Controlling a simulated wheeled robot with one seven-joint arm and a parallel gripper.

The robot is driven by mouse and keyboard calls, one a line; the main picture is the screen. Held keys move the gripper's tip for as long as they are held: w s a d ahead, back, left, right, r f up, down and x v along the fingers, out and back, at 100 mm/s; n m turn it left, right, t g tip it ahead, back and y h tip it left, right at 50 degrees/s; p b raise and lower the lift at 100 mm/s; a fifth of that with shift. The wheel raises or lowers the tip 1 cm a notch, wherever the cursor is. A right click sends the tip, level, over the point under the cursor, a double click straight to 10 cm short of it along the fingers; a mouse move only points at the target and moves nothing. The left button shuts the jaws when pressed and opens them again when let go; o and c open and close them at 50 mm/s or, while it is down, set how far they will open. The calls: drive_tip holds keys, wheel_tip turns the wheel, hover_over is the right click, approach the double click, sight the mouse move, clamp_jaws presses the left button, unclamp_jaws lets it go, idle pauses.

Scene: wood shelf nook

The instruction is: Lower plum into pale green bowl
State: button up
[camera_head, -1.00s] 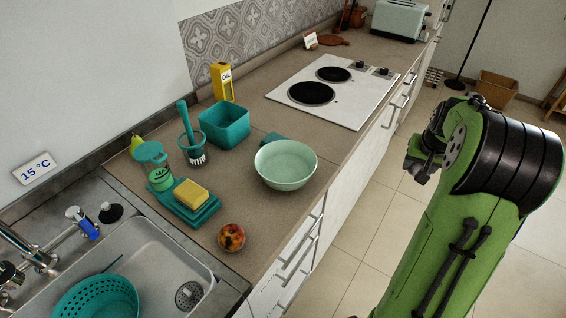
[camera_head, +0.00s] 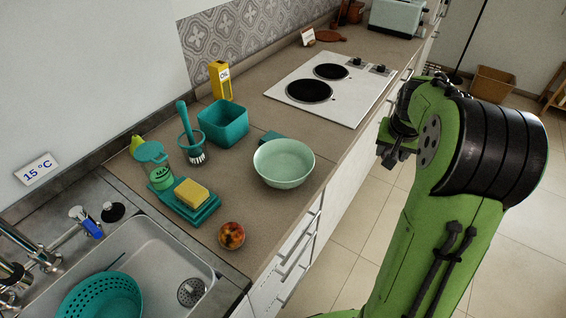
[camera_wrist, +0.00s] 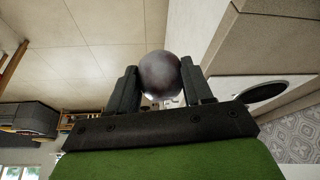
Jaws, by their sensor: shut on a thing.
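The pale green bowl (camera_head: 284,165) stands upright on the counter, left of my arm in the head view, and looks empty. In the wrist view a dark round plum (camera_wrist: 160,74) sits between the two fingers of my gripper (camera_wrist: 161,84), which is shut on it. In the head view my gripper (camera_head: 390,157) is at the right, off the counter's front edge and apart from the bowl. The plum cannot be made out in the head view.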

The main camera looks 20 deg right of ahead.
drive_tip(key=w+a+r+p, duration=0.1)
drive_tip(key=w+a+p, duration=0.1)
drive_tip(key=a, duration=0.6)
drive_tip(key=w+a+r+p, duration=0.1)
drive_tip(key=w+a+r, duration=0.1)
drive_tip(key=a, duration=0.7)
drive_tip(key=w+a+r+p, duration=0.1)
drive_tip(key=w+a+p, duration=0.1)
drive_tip(key=a, duration=0.7)
drive_tip(key=shift+w+r+p, duration=0.3)
drive_tip(key=shift+w, duration=0.6)
drive_tip(key=shift+w+d, duration=0.2)
drive_tip(key=shift+w, duration=0.1)
drive_tip(key=shift+f, duration=0.15)
drive_tip(key=b, duration=0.4)
hover_over(285, 170)
drive_tip(key=s, duration=0.1)
drive_tip(key=shift+s+a+f, duration=0.1)
drive_tip(key=shift+a+f, duration=0.15)
drive_tip(key=shift+f, duration=0.9)
drive_tip(key=shift+a+f, duration=0.2)
drive_tip(key=shift+f, duration=0.9)
drive_tip(key=shift+f+b, duration=2.25)
drive_tip(key=shift+f, duration=0.55)
